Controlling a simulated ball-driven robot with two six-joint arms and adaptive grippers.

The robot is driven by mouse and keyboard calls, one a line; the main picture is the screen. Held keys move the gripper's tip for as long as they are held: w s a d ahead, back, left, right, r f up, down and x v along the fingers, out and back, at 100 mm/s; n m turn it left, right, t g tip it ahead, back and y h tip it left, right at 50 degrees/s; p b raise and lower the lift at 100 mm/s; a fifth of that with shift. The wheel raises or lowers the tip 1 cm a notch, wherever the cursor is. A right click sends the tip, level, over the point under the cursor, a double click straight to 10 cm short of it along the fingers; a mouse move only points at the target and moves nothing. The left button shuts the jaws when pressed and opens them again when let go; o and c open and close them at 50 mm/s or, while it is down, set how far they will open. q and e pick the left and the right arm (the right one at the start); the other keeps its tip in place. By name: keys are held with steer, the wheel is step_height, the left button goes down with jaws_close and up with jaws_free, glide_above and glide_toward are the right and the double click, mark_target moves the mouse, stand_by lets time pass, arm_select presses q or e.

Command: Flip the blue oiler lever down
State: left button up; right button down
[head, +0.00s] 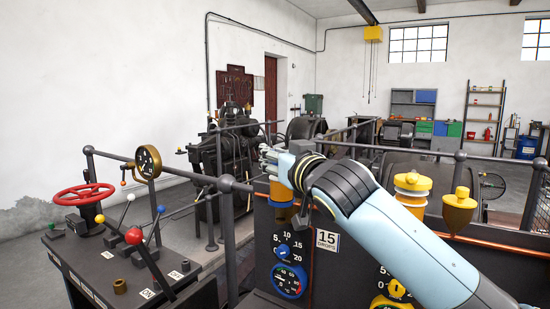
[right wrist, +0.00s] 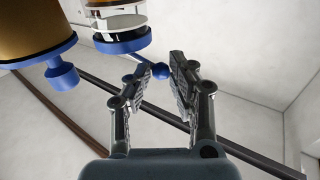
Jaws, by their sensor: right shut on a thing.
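My left gripper is in neither view.
Two yellow oilers (head: 412,190) and (head: 459,210) stand to the right on the same panel. A red handwheel (head: 84,194) and ball-topped levers stand at left. Railings run behind.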

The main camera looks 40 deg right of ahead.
steer(key=f+n+t+b, duration=0.1)
steer(key=n+b, duration=0.1)
steer(key=b, duration=0.1)
steer(key=shift+f+t+b, duration=0.3)
steer(key=shift+f+b, duration=0.05)
steer(key=shift+b, duration=0.05)
steer(key=shift+r, duration=0.1)
steer(key=c, duration=1.2)
jaws_free()
steer(key=shift+w, duration=0.1)
steer(key=shift+o, duration=0.2)
steer(key=v, duration=1.2)
